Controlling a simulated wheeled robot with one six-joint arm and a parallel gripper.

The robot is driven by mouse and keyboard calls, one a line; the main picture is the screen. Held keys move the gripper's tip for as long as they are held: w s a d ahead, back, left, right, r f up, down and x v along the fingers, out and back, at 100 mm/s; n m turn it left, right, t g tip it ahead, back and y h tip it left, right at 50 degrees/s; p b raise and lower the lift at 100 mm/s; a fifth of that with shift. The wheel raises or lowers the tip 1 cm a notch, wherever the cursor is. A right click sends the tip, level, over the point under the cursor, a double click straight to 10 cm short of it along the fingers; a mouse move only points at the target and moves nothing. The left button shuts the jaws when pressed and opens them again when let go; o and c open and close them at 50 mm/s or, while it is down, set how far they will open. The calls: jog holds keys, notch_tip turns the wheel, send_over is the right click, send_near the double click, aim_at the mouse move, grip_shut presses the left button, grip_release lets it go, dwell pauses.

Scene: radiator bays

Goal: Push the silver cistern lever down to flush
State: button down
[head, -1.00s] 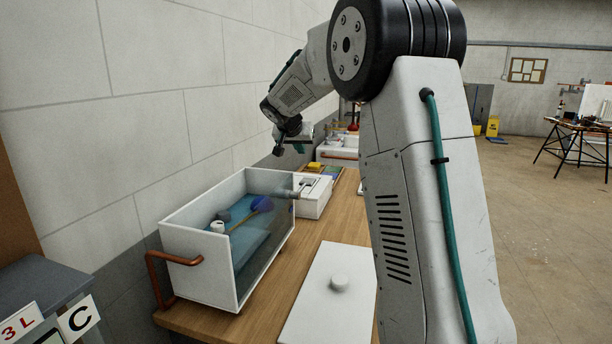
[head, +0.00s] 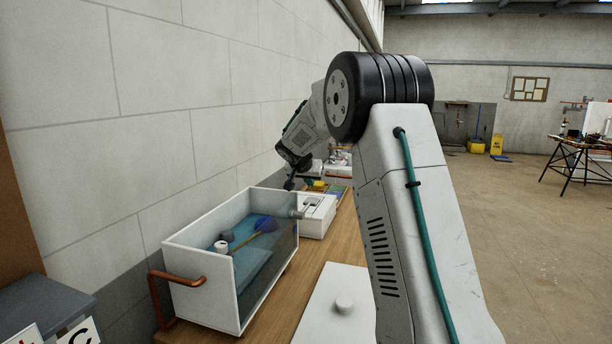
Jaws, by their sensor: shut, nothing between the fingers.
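The cistern (head: 205,290) is an open white tank with a clear front, standing on the wooden bench near the wall. Blue water, a dark blue float and a yellow rod show inside it. The silver lever (head: 297,214) is a small grey bar at the tank's far right end, sticking out over the clear front. My gripper (head: 290,184) is small and dark in the head view, behind and above the tank's far end. It looks shut and empty, apart from the lever in the picture. My own arm hides part of the bench to the right.
A white lid with a round knob (head: 343,304) lies on the bench (head: 262,327) in front of the tank. A white box (head: 317,222) stands just beyond the tank. A copper pipe (head: 153,292) bends at the tank's near left. Open floor lies to the right.

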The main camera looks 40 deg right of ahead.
aim_at(312, 199)
jog(key=f, duration=0.2)
jog(key=d+f, duration=0.1)
jog(key=f, duration=0.1)
jog(key=shift+w, duration=0.35)
jog(key=shift+f, duration=0.65)
jog(key=shift+w, duration=0.1)
